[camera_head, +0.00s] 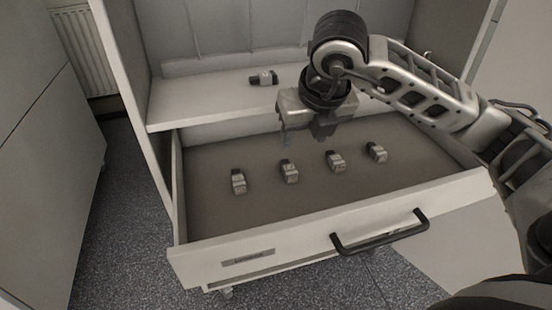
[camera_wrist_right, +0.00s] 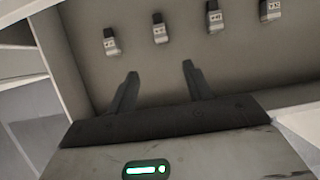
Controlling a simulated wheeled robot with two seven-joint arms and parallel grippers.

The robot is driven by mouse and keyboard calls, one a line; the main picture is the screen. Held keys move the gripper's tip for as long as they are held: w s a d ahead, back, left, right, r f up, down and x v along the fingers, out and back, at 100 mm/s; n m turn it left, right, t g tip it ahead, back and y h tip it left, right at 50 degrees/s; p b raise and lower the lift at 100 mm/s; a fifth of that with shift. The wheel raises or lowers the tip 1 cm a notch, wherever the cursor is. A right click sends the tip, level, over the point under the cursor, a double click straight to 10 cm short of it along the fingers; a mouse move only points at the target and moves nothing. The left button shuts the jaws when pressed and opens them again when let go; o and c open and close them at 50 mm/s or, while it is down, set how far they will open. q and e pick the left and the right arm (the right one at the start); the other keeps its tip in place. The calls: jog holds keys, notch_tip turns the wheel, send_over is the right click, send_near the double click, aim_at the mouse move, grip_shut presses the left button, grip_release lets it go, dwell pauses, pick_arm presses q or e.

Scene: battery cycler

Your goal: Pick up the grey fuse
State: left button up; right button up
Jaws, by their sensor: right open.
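Several small grey fuses with dark ends lie in a row in the open drawer. From left to right in the head view they are a first fuse (camera_head: 238,182), a second (camera_head: 289,171), a third (camera_head: 336,161) and a fourth (camera_head: 376,152). Another fuse (camera_head: 263,78) lies on the shelf above. My right gripper (camera_head: 305,137) is over the back of the drawer, pointing down, open and empty. In the right wrist view its two fingers (camera_wrist_right: 160,85) are spread, apart from the fuses, with one fuse (camera_wrist_right: 159,33) beyond the gap. My left gripper is not in view.
The drawer (camera_head: 215,258) is pulled out, with a dark handle (camera_head: 380,236) on its front. The cabinet's side wall (camera_head: 133,75) and the shelf (camera_head: 195,97) bound the space behind. The drawer floor around the fuses is clear.

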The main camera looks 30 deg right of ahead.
jog(key=b, duration=0.1)
send_over(292, 175)
jog(key=s, duration=0.3)
jog(key=f, duration=0.8)
jog(key=shift+w+a+f, duration=0.15)
jog(key=shift+a+f, duration=0.25)
jog(key=shift+b+x, duration=0.3)
jog(key=shift+x, duration=2.65)
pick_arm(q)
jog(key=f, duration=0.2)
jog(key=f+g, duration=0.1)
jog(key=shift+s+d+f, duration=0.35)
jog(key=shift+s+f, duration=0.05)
pick_arm(e)
jog(key=shift+d, duration=0.1)
jog(key=c, duration=1)
